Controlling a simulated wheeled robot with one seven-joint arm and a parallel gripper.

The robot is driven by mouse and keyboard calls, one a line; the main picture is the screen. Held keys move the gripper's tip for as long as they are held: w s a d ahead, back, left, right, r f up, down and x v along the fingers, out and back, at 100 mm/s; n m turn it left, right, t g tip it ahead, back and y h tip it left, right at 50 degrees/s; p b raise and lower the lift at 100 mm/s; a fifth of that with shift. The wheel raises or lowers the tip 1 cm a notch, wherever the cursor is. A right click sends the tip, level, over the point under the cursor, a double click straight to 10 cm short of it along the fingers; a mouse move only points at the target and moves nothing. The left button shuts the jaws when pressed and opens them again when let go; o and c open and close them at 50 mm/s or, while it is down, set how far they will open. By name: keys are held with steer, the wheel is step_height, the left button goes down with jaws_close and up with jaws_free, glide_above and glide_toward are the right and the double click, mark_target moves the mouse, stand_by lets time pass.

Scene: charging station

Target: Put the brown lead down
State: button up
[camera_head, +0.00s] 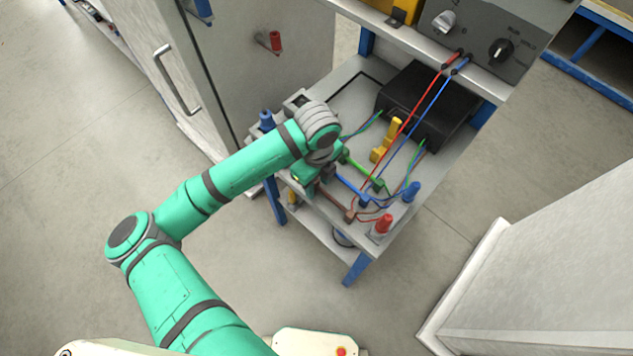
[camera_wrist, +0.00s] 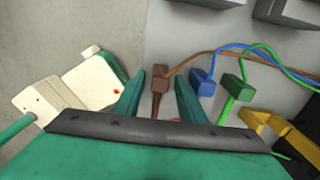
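The brown lead's plug (camera_wrist: 160,78) is between the two fingers of my gripper (camera_wrist: 160,90) in the wrist view, with a narrow gap on each side. Its brown stem points back toward the palm, and its cable runs off to the right. The fingers are apart and do not appear to press on it. In the head view the brown plug (camera_head: 350,215) is near the front edge of the bench shelf (camera_head: 335,85). My gripper's fingertips are hard to make out there. I cannot tell whether the plug touches the shelf.
A blue plug (camera_wrist: 203,82) and a green plug (camera_wrist: 235,87) lie just right of the brown one. A red post (camera_head: 384,224), a blue post (camera_head: 411,191), a yellow part (camera_head: 390,140) and a black box (camera_head: 425,103) stand on the shelf. An open cabinet door (camera_head: 280,90) is at the left.

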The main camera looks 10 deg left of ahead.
step_height(320, 180, up, 12)
steer(key=shift+r, duration=0.2)
stand_by(0.5)
stand_by(0.4)
